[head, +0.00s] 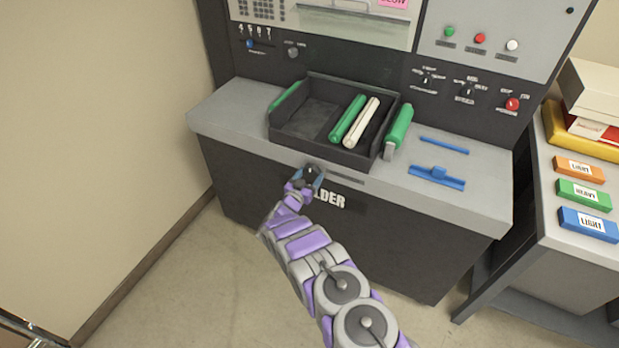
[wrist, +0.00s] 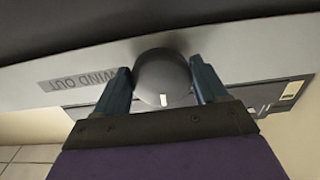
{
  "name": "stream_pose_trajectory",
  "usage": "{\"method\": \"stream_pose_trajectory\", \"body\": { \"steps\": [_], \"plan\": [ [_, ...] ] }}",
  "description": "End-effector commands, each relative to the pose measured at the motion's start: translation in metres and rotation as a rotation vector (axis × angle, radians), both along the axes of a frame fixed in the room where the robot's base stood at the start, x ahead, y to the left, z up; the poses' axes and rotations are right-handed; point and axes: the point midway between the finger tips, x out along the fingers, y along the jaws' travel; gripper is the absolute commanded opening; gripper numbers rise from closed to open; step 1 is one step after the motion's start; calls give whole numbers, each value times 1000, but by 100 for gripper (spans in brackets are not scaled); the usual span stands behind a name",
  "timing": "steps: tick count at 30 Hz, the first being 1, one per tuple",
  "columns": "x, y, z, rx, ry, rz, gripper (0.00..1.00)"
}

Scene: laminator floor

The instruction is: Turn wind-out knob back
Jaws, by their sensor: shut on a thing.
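The wind-out knob (wrist: 163,78) is a round, dark, glossy knob on the machine's front. In the wrist view it sits between the two blue fingers of my gripper (wrist: 160,85), one on each side, and the gripper is shut on it. A "WIND OUT" label (wrist: 78,80) shows upside down to the left of the knob. In the head view my gripper (head: 311,176) is at the front edge of the grey counter, below the black tray.
On the counter (head: 230,122) stands a black tray (head: 278,128) with green and cream rollers. Another green roller (head: 399,128) and blue parts (head: 437,177) lie to its right. A control panel rises behind. A side table (head: 555,222) with labelled boxes is at right. Floor at left is clear.

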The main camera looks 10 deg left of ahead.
Motion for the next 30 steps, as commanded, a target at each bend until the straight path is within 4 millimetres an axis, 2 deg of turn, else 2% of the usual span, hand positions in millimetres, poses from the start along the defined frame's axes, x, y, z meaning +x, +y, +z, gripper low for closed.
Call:
{"method": "stream_pose_trajectory", "body": {
  "steps": [1,9,10,16,25,30],
  "plan": [
    [-2,3,-6,-1,11,6,42],
    [-3,3,-5,0,11,6,42],
    [-3,3,-5,-1,10,6,75],
    [-2,1,-2,-1,4,3,94],
    [-3,-1,0,3,2,1,96],
    [-17,6,1,4,4,2,96]
  ]
}}
